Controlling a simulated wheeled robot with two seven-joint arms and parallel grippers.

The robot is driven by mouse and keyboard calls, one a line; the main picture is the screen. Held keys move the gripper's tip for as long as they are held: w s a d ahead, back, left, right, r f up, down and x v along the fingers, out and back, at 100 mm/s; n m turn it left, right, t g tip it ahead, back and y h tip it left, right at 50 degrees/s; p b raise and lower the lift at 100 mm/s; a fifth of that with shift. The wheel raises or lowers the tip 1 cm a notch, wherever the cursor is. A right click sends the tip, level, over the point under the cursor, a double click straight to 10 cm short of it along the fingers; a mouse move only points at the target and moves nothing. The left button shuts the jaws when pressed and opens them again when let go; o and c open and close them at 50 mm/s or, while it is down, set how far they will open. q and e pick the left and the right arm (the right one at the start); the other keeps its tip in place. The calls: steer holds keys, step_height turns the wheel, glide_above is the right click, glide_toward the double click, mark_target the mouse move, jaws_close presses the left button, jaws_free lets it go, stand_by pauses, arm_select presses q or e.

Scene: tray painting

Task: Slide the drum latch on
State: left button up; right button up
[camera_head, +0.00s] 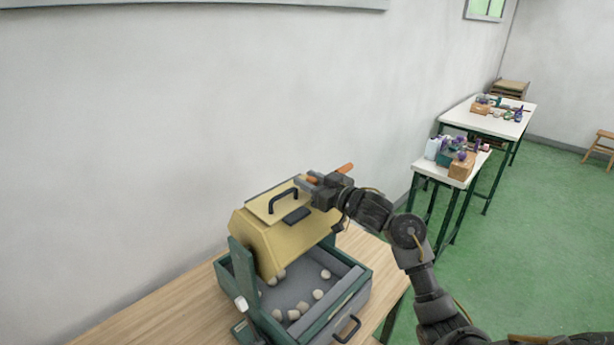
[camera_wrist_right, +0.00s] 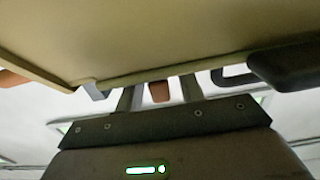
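The yellow drum (camera_head: 262,240) sits tilted over a green open box. A black bar handle (camera_head: 283,199) and a flat dark piece (camera_head: 297,215) are on its top; I cannot tell for certain which part is the latch. My right gripper (camera_head: 312,186) is at the drum's upper right edge, by an orange piece (camera_head: 344,168). In the right wrist view the fingers (camera_wrist_right: 159,95) stand apart, with an orange piece (camera_wrist_right: 159,91) showing between them; contact is not visible. The drum's tan surface (camera_wrist_right: 110,40) fills the top of that view. My left gripper is not in view.
The green box (camera_head: 361,285) holds several pale lumps (camera_head: 318,294) and has a front drawer handle (camera_head: 347,328). It stands on a wooden table (camera_head: 150,322) against a wall. Two white-topped tables (camera_head: 425,165) with small items stand farther right. Green floor (camera_head: 540,230) is open there.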

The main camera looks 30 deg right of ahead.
steer(key=shift+w+a, duration=0.25)
steer(key=shift+w, duration=0.3)
jaws_close()
